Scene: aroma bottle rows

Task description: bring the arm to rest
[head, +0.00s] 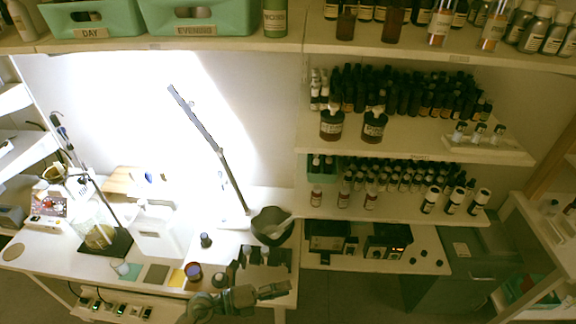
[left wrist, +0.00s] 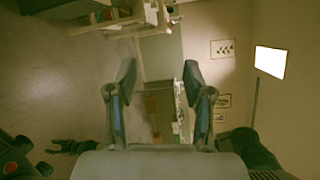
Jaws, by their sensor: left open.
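My left gripper (head: 273,290) shows at the bottom middle of the head view, in front of the table's front edge. Its fingers point to the right. In the left wrist view the two fingers (left wrist: 158,82) stand apart with nothing between them. The gripper is open and empty, clear of the bottles on the shelves. My right gripper does not show in the head view. A dark jointed shape (left wrist: 72,147) at the lower left of the left wrist view is too small to make out.
The white table (head: 60,252) holds a dark bowl (head: 272,226), a white container (head: 154,230), a dark-capped bottle (head: 206,240) and small coloured squares. Shelves (head: 400,206) with rows of dark bottles fill the right. Green bins (head: 196,14) stand on the top shelf.

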